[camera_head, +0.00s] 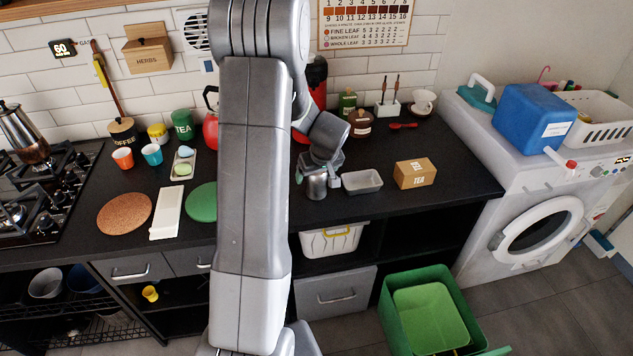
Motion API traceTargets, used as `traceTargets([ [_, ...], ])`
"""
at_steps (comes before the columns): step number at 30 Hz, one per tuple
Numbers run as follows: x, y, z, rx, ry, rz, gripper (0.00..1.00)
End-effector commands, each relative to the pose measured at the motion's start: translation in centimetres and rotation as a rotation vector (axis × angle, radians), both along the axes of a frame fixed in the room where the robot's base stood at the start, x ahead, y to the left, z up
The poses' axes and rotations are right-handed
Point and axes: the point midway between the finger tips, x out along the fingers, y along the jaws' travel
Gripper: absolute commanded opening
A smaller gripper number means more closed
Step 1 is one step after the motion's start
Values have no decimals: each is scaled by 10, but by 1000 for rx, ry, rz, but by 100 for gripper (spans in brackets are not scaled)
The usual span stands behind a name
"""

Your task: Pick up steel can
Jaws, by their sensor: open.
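A small steel can (316,187) stands upright on the black counter, to the right of my arm. My gripper (324,172) is open and points down at the can's top. Its fingers appear to be around or just above the can's upper part; I cannot tell whether they touch it. The gripper body hides part of the can's top.
A grey tray (362,182) sits close to the right of the can, and a cardboard tea box (415,173) stands beyond it. A green board (202,202) lies left, partly behind my arm. The counter's front edge is near. A green bin (428,310) stands below.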

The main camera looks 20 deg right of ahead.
Motion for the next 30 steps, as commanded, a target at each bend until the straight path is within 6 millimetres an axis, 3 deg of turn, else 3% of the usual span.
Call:
traceTargets([
  [3, 0, 0, 0, 0, 0, 0, 80],
  [10, 0, 0, 0, 0, 0, 0, 35],
  [22, 0, 0, 5, -1, -2, 1, 35],
  [30, 1, 0, 50, -3, -5, 1, 35],
])
